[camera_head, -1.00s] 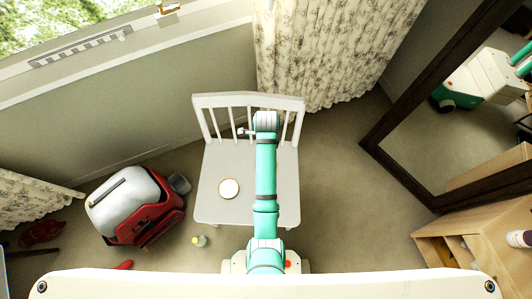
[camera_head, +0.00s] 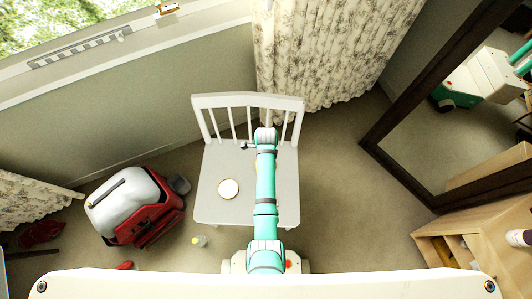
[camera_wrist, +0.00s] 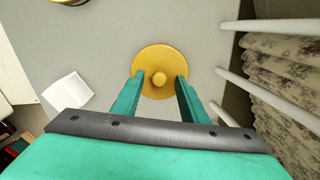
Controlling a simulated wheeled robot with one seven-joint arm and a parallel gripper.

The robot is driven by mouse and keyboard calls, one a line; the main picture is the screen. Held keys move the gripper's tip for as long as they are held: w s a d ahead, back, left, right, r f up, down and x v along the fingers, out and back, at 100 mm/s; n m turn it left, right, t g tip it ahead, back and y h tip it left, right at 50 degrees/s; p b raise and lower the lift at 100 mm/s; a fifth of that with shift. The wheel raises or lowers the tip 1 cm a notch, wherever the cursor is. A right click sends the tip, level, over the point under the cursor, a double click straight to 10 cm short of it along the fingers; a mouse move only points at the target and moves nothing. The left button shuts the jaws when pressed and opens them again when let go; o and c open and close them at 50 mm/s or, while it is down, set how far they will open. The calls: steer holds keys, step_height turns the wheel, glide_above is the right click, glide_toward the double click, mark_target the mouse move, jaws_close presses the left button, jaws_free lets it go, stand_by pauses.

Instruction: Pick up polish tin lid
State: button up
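The polish tin lid (camera_wrist: 159,72) is a round yellow disc with a small knob in its middle. It lies on the white chair seat (camera_wrist: 205,30) in the wrist view. My gripper (camera_wrist: 160,80) is open, with its two teal fingers over opposite edges of the lid and the knob between them. I cannot tell whether the fingers touch the lid. In the head view my arm hides most of the lid. A round, pale, gold-rimmed thing (camera_head: 228,188), perhaps the tin, sits on the seat to the left of my arm.
The chair's back slats (camera_head: 228,124) stand close beyond my gripper. A white flat piece (camera_wrist: 68,90) shows at left in the wrist view. A red and white suitcase (camera_head: 125,205) and a small yellow-topped bottle (camera_head: 199,241) are on the floor at left.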

steer(key=shift+a, duration=0.1)
steer(key=shift+s, duration=0.1)
jaws_close()
steer(key=shift+r, duration=0.15)
